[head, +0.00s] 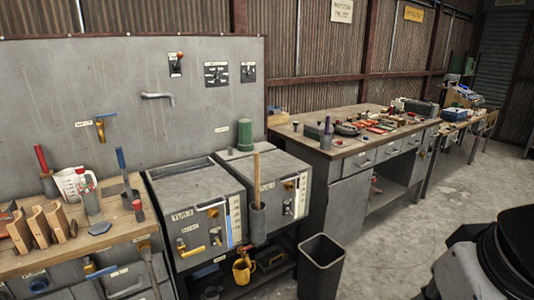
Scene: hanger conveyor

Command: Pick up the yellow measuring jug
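The yellow measuring jug (241,270) stands upright on the low shelf under the grey tank units, near the shelf's front edge. It is small in the head view, so its markings and handle are hard to make out. My gripper is not in view. Only a dark and pale part of my own body shows at the lower right, well apart from the jug.
A black bin (321,266) stands on the floor right of the jug. Grey tank units (190,210) overhang the shelf. A white measuring jug (68,184) stands on the left wooden bench (120,228). The concrete floor (390,245) right of the bin is clear.

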